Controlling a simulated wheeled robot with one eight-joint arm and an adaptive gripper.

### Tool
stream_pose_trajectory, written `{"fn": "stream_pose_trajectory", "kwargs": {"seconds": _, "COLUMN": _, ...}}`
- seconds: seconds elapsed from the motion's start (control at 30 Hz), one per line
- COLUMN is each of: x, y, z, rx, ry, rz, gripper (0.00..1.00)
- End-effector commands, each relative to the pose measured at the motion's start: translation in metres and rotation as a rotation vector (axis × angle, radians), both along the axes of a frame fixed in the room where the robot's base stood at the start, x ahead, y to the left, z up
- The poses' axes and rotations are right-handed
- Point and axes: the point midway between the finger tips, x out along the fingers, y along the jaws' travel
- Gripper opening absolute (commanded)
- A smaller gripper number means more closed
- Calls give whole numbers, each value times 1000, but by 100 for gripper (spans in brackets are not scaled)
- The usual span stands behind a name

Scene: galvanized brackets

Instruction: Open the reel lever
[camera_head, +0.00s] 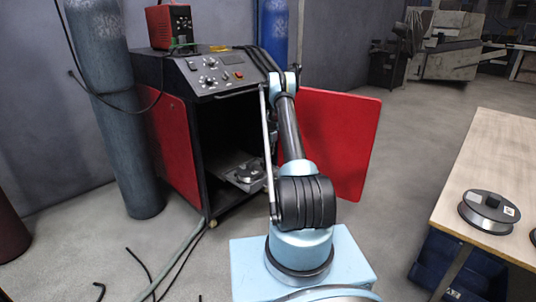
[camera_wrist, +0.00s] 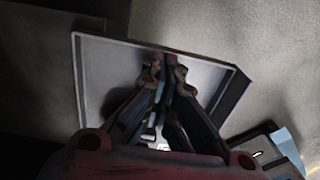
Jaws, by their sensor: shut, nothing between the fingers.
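The welding machine (camera_head: 205,95) stands with its front compartment open. Low inside it a grey tray (camera_head: 238,184) sticks out, with a small dark part (camera_head: 248,173) on it. I cannot tell whether this part is the reel lever. In the wrist view my gripper (camera_wrist: 167,70) is shut and empty, its fingertips together over a light grey square panel with a raised rim (camera_wrist: 105,85). No lever shows clearly there; the fingers hide the panel's middle. In the head view I cannot make out my gripper; my arm covers the right side of the compartment.
A red door panel (camera_head: 335,140) stands at the machine's right. A gas cylinder (camera_head: 120,130) stands close at its left. Cables (camera_head: 150,275) lie on the floor at front left. A wooden table (camera_head: 490,165) with a wire spool (camera_head: 488,212) is at right; floor between is free.

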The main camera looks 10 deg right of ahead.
Motion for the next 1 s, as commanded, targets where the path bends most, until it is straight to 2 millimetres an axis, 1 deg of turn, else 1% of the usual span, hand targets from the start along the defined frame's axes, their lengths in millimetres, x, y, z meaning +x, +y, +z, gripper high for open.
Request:
{"fn": "stream_pose_trajectory", "kwargs": {"seconds": 0.4, "x": -1, "y": -4, "z": -9, "rx": 0, "ry": 0, "rz": 0, "gripper": 0}}
{"fn": "stream_pose_trajectory", "kwargs": {"seconds": 0.87, "x": -1, "y": -4, "z": -9, "rx": 0, "ry": 0, "rz": 0, "gripper": 0}}
{"fn": "stream_pose_trajectory", "kwargs": {"seconds": 1.0, "x": -1, "y": -4, "z": -4, "rx": 0, "ry": 0, "rz": 0, "gripper": 0}}
